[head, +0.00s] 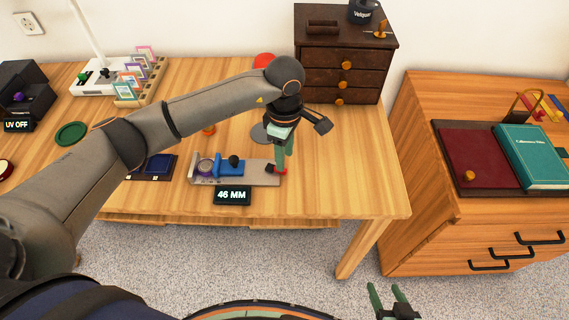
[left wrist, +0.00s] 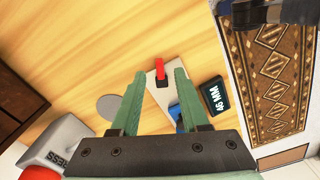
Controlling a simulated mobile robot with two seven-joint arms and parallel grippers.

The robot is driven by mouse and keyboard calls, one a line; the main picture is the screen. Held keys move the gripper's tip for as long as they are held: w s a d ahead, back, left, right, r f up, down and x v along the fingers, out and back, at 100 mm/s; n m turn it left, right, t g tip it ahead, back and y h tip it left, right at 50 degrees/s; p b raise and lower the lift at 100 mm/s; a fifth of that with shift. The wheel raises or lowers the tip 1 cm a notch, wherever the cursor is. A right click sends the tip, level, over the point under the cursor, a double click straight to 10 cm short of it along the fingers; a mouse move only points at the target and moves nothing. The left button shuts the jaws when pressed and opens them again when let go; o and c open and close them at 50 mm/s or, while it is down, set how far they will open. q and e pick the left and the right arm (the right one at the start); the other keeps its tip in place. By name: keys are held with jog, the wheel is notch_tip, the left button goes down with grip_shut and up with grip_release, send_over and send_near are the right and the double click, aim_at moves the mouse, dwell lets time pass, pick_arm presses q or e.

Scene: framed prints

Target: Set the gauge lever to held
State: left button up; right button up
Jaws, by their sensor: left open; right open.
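The gauge is a flat silver base (head: 262,178) with a blue slider (head: 230,166) bearing a black knob. A dark display (head: 232,195) in front reads 46 MM. The small red lever (head: 283,172) is at the base's right end, partly hidden by my left gripper (head: 281,160). In the left wrist view the red lever (left wrist: 160,70) appears between the open green fingertips of the gripper (left wrist: 160,73). I cannot tell whether they touch it. My right gripper (head: 388,292) is open and empty, low in the head view.
A dark drawer box (head: 345,75) stands behind, right of my left arm. A grey disc (head: 260,132) lies behind the gauge. The table right of the gauge is clear.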

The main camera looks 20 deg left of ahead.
pick_arm(q)
jog(key=shift+f, duration=2.35)
grip_shut()
